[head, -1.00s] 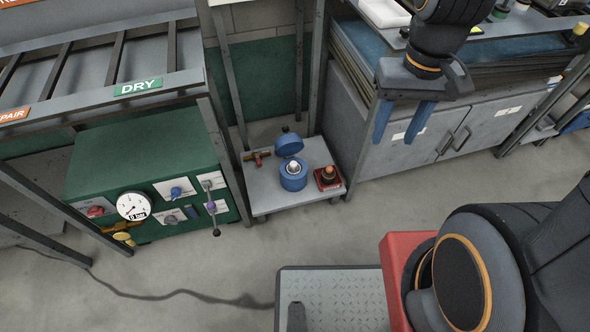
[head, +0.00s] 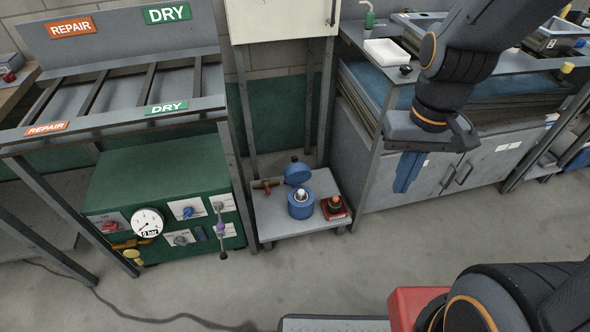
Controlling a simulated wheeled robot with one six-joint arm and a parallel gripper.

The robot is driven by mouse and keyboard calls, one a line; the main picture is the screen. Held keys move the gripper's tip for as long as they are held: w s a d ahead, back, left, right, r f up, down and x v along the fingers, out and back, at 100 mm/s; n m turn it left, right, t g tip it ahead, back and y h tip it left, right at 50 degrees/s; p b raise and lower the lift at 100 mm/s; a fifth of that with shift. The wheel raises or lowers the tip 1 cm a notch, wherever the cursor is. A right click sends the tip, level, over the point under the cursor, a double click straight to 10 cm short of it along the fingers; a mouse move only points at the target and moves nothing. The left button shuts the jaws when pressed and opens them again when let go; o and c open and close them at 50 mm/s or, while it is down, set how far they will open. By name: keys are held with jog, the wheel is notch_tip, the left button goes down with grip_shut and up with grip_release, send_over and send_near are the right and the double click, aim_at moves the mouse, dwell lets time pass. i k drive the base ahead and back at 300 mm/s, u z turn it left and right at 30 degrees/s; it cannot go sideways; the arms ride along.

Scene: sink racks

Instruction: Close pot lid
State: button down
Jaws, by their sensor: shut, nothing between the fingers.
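The blue pot (head: 301,206) stands on a low grey cart between the green machine and the grey cabinet. Its blue lid (head: 298,173) is swung up at the back, tilted open, with a small dark knob at its top. A pale, shiny part shows inside the pot's mouth. My gripper (head: 402,188) hangs in front of the grey cabinet, to the right of the pot and clear of it. Its blue fingers are shut together and empty, pointing down.
On the low cart (head: 270,228), a red box with a black knob (head: 335,207) sits right of the pot, and a brass valve with a red handle (head: 268,187) sits left. The green machine (head: 150,190) stands left. The grey cabinet (head: 440,175) is behind my gripper.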

aim_at(296, 169)
jog(key=u, duration=0.4)
jog(key=i, duration=1)
jog(key=z, duration=0.4)
